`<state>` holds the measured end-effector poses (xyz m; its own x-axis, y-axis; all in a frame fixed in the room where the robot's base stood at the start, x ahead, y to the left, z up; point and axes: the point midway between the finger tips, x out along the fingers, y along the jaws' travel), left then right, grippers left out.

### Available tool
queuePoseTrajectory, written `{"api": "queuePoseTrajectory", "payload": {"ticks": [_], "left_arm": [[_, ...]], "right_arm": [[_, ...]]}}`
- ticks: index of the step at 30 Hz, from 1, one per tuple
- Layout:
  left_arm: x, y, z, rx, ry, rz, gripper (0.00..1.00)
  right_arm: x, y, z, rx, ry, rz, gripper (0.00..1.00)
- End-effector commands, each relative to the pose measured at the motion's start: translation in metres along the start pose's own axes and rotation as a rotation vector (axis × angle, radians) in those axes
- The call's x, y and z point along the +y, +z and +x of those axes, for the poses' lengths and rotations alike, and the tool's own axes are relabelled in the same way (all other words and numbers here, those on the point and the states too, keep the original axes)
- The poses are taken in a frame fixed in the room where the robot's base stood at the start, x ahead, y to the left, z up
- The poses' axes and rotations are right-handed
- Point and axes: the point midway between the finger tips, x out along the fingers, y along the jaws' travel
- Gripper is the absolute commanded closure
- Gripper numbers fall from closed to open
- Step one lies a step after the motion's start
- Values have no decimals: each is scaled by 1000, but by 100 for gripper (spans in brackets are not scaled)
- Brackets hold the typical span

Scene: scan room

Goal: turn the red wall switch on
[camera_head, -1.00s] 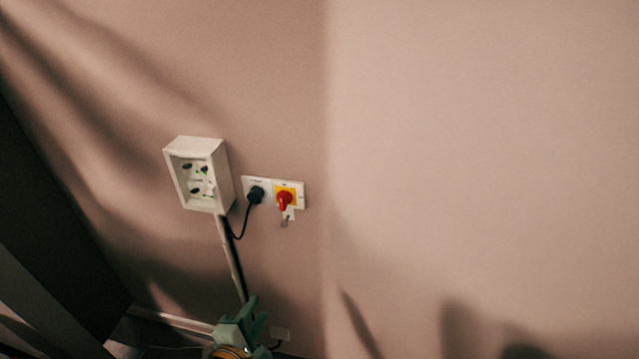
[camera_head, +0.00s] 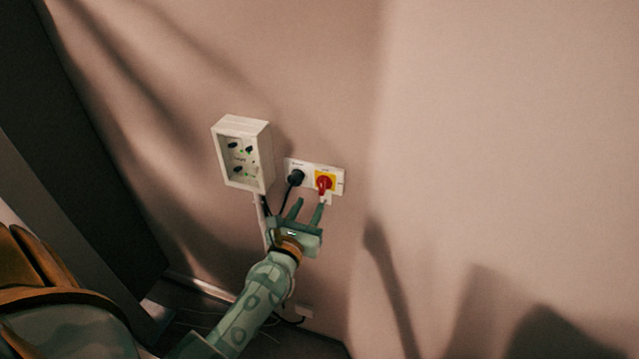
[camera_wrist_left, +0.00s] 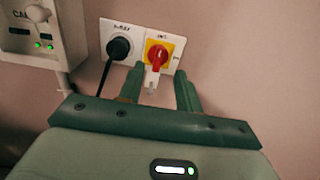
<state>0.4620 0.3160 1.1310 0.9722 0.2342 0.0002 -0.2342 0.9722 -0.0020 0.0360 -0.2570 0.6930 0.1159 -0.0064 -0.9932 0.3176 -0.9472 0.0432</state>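The red wall switch (camera_head: 324,183) is a red rotary knob on a yellow square, set in a white wall plate (camera_head: 340,182). Its handle points down, and a small white tag hangs below it. My left gripper (camera_head: 308,206) is open just below the switch, fingers pointing up at the wall. In the left wrist view the knob (camera_wrist_left: 157,57) shows between and beyond the two fingertips (camera_wrist_left: 157,80), which look apart from it. Nothing is between the fingers. My right gripper is not in view.
A white box (camera_head: 262,155) with small lights and black knobs juts from the wall further left. The wall to the right is bare.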

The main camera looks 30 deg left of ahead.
Motion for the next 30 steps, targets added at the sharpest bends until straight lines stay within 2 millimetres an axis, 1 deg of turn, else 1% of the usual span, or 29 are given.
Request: {"api": "queuePoseTrajectory", "payload": {"ticks": [1,3,6,9,12,15,23,27,30], "left_arm": [[0,2,14,-2,1,-1,65],[0,2,31,-2,1,-1,65],[0,0,52,-1,0,0,65],[0,-1,67,-1,1,-1,65],[0,-1,77,0,0,0,65],[0,-1,82,1,0,1,65],[0,-1,84,1,0,2,65],[0,-1,83,1,0,2,100],[0,-1,83,1,0,2,100]], "right_arm": [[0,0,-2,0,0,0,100],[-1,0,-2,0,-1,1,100],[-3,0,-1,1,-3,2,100],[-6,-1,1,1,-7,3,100],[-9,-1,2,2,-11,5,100],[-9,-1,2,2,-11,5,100],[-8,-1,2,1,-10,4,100],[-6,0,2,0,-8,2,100],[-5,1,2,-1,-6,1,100]]}}
